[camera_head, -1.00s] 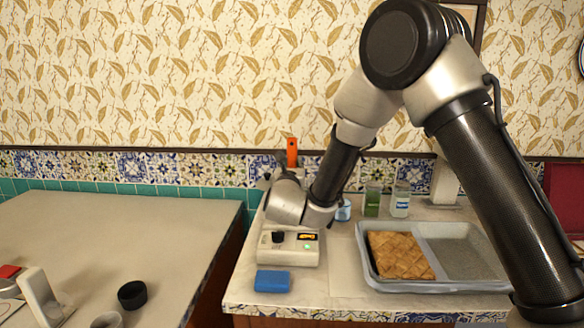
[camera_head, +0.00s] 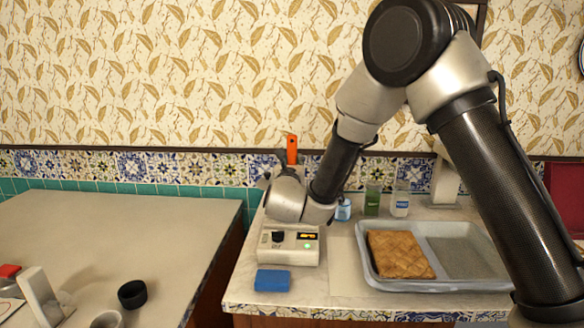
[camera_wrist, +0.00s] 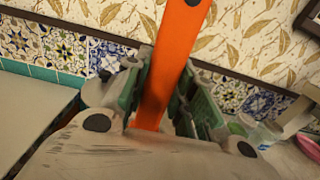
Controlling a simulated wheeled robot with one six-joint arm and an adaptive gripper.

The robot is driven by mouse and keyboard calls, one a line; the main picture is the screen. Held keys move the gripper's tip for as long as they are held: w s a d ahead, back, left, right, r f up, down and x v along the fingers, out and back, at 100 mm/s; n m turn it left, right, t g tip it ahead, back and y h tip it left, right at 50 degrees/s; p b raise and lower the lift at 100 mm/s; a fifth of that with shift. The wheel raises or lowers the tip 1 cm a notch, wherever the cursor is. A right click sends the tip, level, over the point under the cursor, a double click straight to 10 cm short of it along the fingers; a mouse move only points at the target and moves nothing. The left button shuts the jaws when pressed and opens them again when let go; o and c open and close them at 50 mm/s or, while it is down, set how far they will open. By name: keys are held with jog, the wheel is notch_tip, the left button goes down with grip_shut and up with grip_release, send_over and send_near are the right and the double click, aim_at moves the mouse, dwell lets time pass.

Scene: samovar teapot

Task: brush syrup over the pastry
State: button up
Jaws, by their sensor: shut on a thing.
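My gripper (camera_wrist: 165,100) is shut on an orange handle (camera_wrist: 178,55), which stands up from between the fingers in the wrist view. The same orange handle (camera_head: 292,150) shows above my wrist in the head view. The handle's lower end is hidden, so a brush head or syrup cannot be seen. The pastry (camera_head: 399,255) is a golden-brown slab scored in diamonds, in the left compartment of a grey tray (camera_head: 371,284). My gripper is behind a white device, to the left of the tray and apart from it.
A green jar (camera_head: 372,200), a clear jar (camera_head: 400,202) and a small blue bottle (camera_head: 343,210) stand behind the tray. A gap separates the left counter (camera_head: 110,225).

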aim_at(292, 145)
jog(key=shift+r, duration=3.15)
